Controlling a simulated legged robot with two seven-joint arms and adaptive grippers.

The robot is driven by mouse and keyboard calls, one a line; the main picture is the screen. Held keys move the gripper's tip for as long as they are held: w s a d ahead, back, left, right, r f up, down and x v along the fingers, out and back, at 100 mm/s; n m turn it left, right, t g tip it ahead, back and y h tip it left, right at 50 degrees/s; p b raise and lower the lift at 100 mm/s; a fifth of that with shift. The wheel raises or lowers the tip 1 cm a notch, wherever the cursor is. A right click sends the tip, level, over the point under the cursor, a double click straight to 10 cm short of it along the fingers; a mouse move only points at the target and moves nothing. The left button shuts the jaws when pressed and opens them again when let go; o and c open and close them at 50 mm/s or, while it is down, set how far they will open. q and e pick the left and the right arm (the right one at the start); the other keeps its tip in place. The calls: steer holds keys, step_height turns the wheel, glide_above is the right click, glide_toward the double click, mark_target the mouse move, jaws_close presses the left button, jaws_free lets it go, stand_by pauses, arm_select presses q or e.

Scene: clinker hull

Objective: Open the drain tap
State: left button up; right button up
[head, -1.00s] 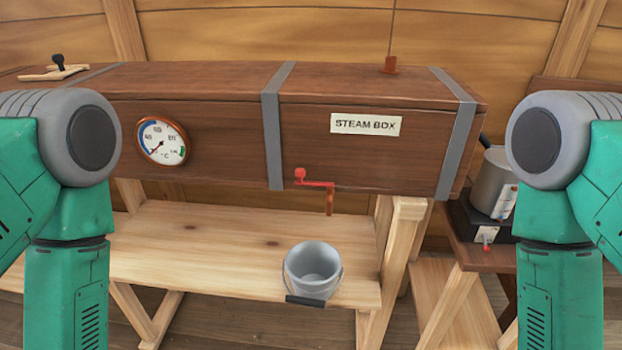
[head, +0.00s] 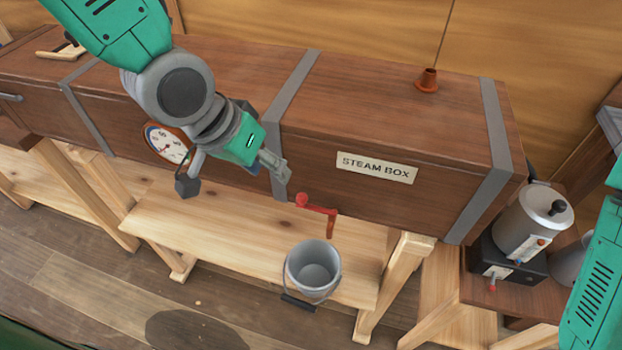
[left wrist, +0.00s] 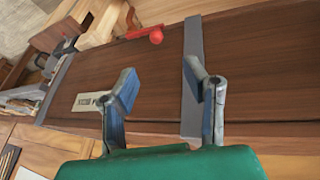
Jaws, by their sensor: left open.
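The drain tap (head: 320,209) is at the lower front edge of the steam box (head: 230,90). Its red lever with a round knob lies sideways, knob to the left, and a reddish-brown spout points down. My left gripper (head: 235,180) is open and empty in front of the box, up and left of the tap, apart from it. In the left wrist view the open fingers (left wrist: 164,88) frame dark wood and a grey strap, with the red knob (left wrist: 156,37) beyond them. My right gripper is out of view; only part of my right arm shows.
A grey bucket (head: 313,266) stands on the wooden bench (head: 260,240) below the tap. My left arm partly covers the round gauge (head: 166,142). A metal boiler (head: 533,222) stands at right. An orange-brown plug (head: 428,80) sits on the lid.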

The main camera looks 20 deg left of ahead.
arm_select(q)
glide_toward(302, 197)
step_height(302, 197, down, 3)
steer(key=a, duration=0.1)
steer(key=w+d+f, duration=0.2)
steer(key=f, duration=0.1)
steer(key=w+d+f, duration=0.1)
steer(key=d+f, duration=0.1)
steer(key=shift+d, duration=0.1)
steer(key=shift+w+d+f, duration=0.1)
steer(key=shift+f, duration=0.6)
steer(key=shift+w+a+f, duration=0.15)
steer(key=shift+a+f, duration=0.05)
steer(key=shift+a, duration=1)
steer(key=shift+d, duration=0.2)
steer(key=c, duration=0.6)
steer(key=shift+d, duration=0.3)
jaws_close()
steer(key=shift+d, duration=0.45)
steer(key=shift+a, duration=0.1)
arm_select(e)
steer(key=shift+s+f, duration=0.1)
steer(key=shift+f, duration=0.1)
